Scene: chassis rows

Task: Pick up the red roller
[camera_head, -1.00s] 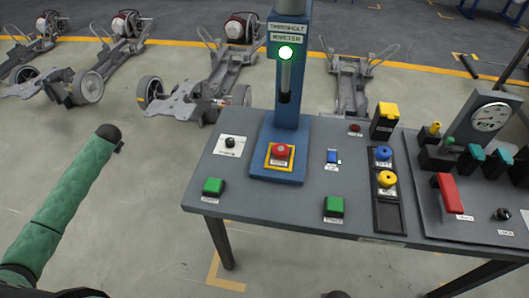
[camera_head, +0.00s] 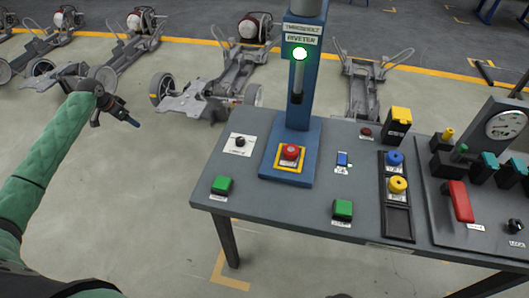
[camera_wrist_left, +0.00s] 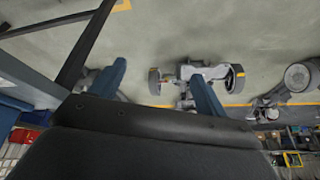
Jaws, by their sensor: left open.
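I cannot make out a clear red roller in either view. The red items on the bench are a round red button (camera_head: 291,152) on the blue riveter's base and a red block-like handle (camera_head: 460,201) on the right panel. My left gripper (camera_head: 134,122) is out over the floor, left of the bench and apart from it. Its two blue fingers stand spread and empty in the left wrist view (camera_wrist_left: 158,72). My right gripper does not show.
The grey bench (camera_head: 265,203) carries the blue riveter (camera_head: 304,95), green buttons, a gauge (camera_head: 507,125) and several coloured controls. Wheeled chassis (camera_head: 205,98) stand in a row behind. Floor between my left arm and the bench is clear.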

